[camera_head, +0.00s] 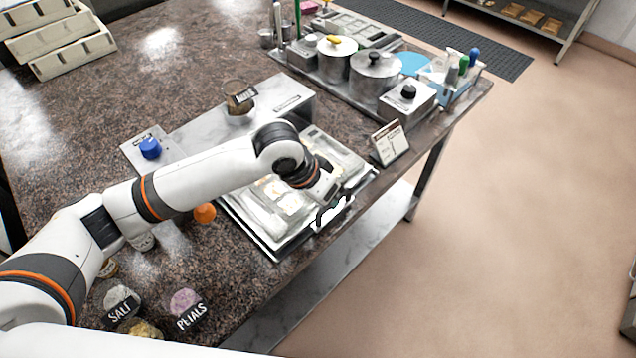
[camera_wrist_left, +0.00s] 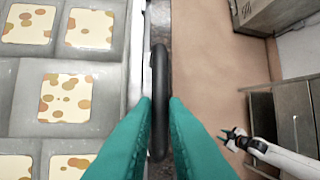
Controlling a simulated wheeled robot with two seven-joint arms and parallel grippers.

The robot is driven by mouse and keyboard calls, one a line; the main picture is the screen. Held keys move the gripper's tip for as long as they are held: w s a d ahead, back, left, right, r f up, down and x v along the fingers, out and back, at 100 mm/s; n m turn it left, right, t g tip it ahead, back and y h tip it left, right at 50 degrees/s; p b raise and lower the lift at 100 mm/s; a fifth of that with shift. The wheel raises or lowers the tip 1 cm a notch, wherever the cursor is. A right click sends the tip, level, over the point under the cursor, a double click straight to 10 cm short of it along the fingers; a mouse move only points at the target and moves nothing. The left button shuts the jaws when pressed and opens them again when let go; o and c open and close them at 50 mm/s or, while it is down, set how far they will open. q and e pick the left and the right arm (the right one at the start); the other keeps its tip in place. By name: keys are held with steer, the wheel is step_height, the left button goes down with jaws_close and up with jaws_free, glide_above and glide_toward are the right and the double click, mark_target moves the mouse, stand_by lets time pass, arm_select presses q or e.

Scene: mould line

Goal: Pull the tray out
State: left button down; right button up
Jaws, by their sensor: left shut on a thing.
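The tray (camera_head: 251,236) is a light metal mould tray at the table's front edge, with pale speckled squares in its compartments. In the left wrist view the tray (camera_wrist_left: 22,95) fills the left side. Its black bar handle (camera_wrist_left: 158,75) runs along the tray's outer side. My left gripper (camera_wrist_left: 160,100) has its teal fingers on both sides of the handle and is shut on it. In the head view the left gripper (camera_head: 332,208) is over the tray's front edge. A white arm with a small gripper (camera_wrist_left: 232,140), apparently my right, shows low right in the wrist view.
A metal unit with a blue knob (camera_head: 150,149) stands behind the tray. A card stand (camera_head: 389,143) is just right of it. An orange ball (camera_head: 205,213) and labelled jars (camera_head: 186,303) lie to the left. The floor (camera_head: 500,200) beyond the front edge is clear.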

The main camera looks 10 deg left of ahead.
arm_select(q)
steer(key=shift+s+d, duration=0.15)
steer(key=c, duration=1.7)
jaws_free()
steer(key=shift+c, duration=0.2)
steer(key=shift+o, duration=1.4)
steer(key=shift+d, duration=0.15)
steer(key=shift+a+r, duration=0.35)
steer(key=shift+r, duration=0.1)
steer(key=v, duration=1.1)
steer(key=shift+b, duration=0.45)
steer(key=shift+d, duration=0.15)
